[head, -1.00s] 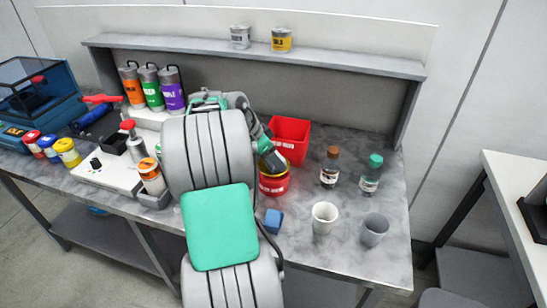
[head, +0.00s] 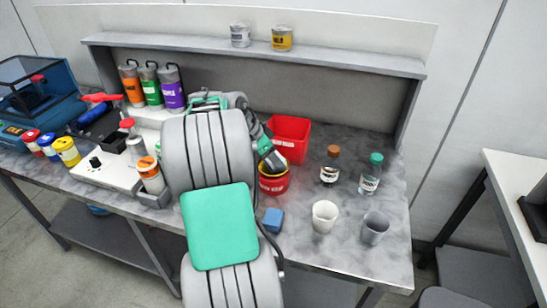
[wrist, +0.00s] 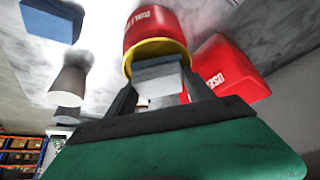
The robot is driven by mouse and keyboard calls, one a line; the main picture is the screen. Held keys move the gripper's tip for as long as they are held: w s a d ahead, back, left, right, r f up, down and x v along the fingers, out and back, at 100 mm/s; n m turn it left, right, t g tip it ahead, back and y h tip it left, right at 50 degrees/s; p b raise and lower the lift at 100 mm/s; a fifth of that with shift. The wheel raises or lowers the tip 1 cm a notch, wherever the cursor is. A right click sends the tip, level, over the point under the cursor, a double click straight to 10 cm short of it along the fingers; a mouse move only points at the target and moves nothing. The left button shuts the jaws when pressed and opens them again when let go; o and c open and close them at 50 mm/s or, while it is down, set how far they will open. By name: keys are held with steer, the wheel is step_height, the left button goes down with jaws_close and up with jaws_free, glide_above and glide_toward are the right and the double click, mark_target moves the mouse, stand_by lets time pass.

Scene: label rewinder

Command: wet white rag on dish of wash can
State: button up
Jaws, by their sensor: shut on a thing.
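The wash can (head: 273,185) is a red can with a yellow dish on top. It stands on the bench just right of my arm in the head view. In the wrist view the can (wrist: 150,24) shows its yellow dish rim (wrist: 136,52) facing my gripper. My gripper (wrist: 160,84) is shut on a pale white-grey folded thing, the white rag (wrist: 158,73), right at the dish. The rag overlaps the dish in the wrist view; I cannot tell whether it touches it. In the head view my arm hides the rag and most of the gripper.
A red bin (head: 290,137) stands close behind the can. A blue block (head: 273,220), a white cup (head: 324,216), a grey cup (head: 375,228) and two bottles (head: 330,166) (head: 371,174) stand nearby.

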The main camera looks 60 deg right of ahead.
steer(key=shift+r+p, duration=2.45)
steer(key=shift+r, duration=1.05)
